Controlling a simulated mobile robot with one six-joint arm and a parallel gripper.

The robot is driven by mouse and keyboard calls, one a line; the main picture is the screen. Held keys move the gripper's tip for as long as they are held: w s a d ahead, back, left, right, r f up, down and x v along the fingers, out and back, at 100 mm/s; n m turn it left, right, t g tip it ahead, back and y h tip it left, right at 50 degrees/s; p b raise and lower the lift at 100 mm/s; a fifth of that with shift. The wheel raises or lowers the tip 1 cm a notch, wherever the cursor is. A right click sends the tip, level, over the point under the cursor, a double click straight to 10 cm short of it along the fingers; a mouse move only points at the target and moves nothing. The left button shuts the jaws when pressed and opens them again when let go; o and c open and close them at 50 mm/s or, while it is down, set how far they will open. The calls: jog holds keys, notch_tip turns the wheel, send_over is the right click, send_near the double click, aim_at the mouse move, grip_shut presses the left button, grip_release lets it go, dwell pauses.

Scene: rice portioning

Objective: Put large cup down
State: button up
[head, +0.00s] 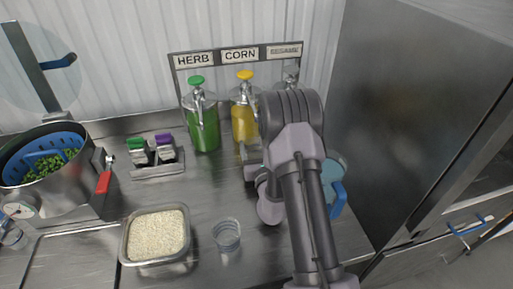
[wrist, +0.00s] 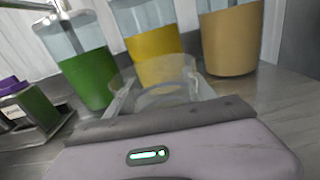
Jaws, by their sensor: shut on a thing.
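A large clear cup (wrist: 165,76) shows in the wrist view just past my gripper's body, partly hidden by it. My gripper (head: 253,163) is shut on this cup. In the head view my gripper is in front of the yellow dispenser (head: 244,122), and my arm hides part of it; I cannot make out the held cup clearly there. I cannot tell whether the cup's base touches the counter.
Another clear cup (head: 227,243) stands on the steel counter (head: 200,200), right of a rice container (head: 157,259). A green dispenser (head: 203,124) stands behind. A blue-handled pitcher (head: 337,199) is partly behind my arm. A pot (head: 62,183) stands left.

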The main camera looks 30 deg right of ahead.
jog(key=shift+a, duration=0.25)
jog(key=o, duration=1.5)
jog(key=shift+d+f, duration=0.1)
jog(key=shift+s+r, duration=0.1)
jog(key=shift+r, duration=0.1)
jog(key=b+v, duration=0.1)
jog(key=v, duration=1)
jog(key=shift+s, duration=0.35)
